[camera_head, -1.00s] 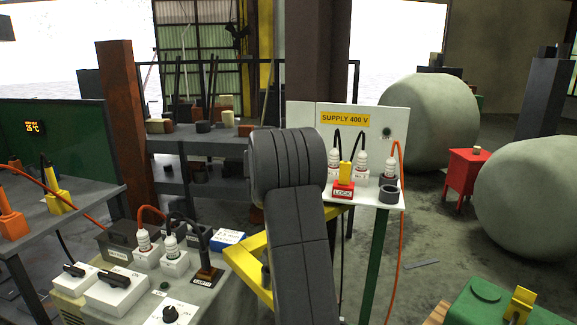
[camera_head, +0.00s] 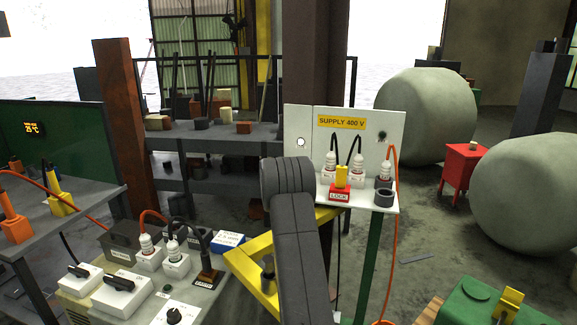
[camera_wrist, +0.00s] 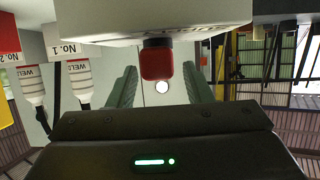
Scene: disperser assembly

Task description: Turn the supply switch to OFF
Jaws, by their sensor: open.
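The white supply panel (camera_head: 359,146), with a yellow "SUPPLY 400 V" label (camera_head: 341,122), stands right of centre in the head view. My arm covers its lower left part and hides my gripper there. In the wrist view, which looks upside down, a red handle (camera_wrist: 157,64), apparently the supply switch, sticks out on a dark stem from a white box (camera_wrist: 150,22). My gripper (camera_wrist: 159,72) is open, with one green finger on each side of the red handle. I cannot tell whether the fingers touch it. The switch's position marking is not readable.
White plugs with black cables (camera_head: 357,171), a red LOCK block (camera_head: 340,193) and a dark ring (camera_head: 384,198) sit on the panel's shelf. A round white spot (camera_head: 300,142) shows on the panel. A bench with black switches (camera_head: 120,285) stands lower left.

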